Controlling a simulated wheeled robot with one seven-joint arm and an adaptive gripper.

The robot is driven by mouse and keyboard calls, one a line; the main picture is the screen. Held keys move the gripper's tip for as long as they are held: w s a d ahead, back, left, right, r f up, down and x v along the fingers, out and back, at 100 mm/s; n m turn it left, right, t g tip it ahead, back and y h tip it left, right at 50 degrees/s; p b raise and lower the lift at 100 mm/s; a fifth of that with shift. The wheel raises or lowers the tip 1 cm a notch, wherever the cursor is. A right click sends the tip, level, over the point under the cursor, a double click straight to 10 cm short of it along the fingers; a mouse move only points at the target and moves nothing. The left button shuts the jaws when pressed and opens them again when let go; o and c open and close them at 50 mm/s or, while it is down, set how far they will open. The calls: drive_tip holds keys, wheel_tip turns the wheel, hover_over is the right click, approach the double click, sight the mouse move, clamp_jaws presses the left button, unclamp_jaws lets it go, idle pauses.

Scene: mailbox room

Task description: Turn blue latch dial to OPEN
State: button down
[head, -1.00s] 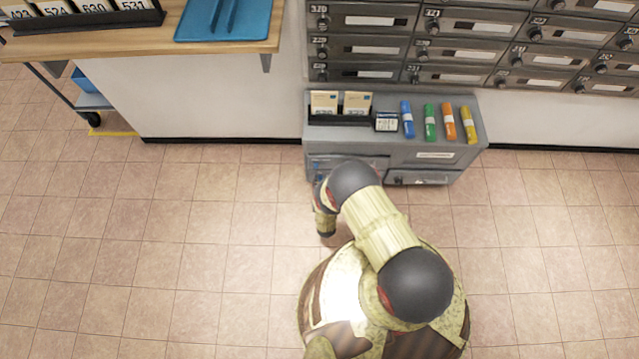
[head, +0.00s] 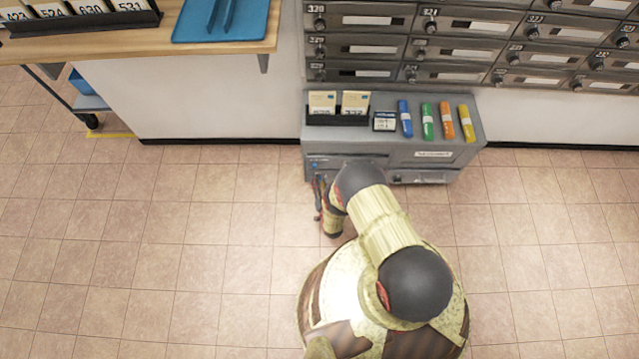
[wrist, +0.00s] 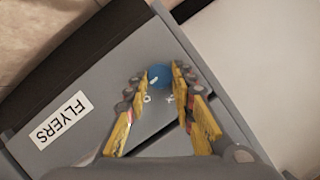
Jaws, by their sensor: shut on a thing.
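The blue latch dial (wrist: 159,76) is on the grey front of a low cabinet, with a pale pointer mark on its face. Small light marks are printed beside it, too small to read surely. My gripper (wrist: 160,82) has its yellow-sided fingers on both sides of the dial in the wrist view and is shut on it. In the head view my gripper (head: 318,196) is at the left front of the cabinet, partly hidden by my arm. A white FLYERS label (wrist: 61,120) is on the same front.
The cabinet top (head: 395,143) holds two cards in a black holder, a small box and several coloured tubes. Grey mailboxes (head: 450,48) fill the wall behind. A wooden counter (head: 100,42) is at the left. The tiled floor (head: 180,230) around me is clear.

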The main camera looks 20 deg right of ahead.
drive_tip(key=c, duration=1.5)
unclamp_jaws()
drive_tip(key=shift+c, duration=0.2)
drive_tip(key=shift+o, duration=0.2)
drive_tip(key=v, duration=0.7)
drive_tip(key=shift+s, duration=0.25)
drive_tip(key=shift+r, duration=0.15)
